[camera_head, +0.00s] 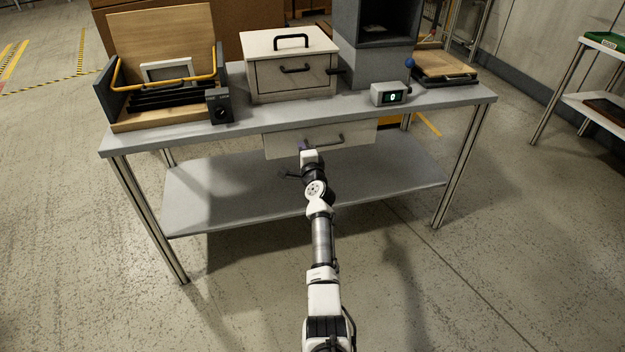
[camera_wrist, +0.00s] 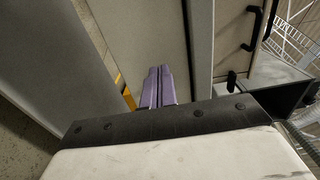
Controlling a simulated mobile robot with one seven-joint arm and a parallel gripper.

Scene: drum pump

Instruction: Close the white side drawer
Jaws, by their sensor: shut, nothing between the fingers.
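Whether the fingertips touch the front cannot be told.
The grey bench top (camera_head: 235,118) is just above the drawer, with a lower shelf (camera_head: 230,195) beneath. On top stand a white box (camera_head: 265,77) with its own handled drawer, a wooden rack (camera_head: 155,50), a small display (camera_head: 390,95) and a grey housing (camera_head: 375,65). The floor in front is clear.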

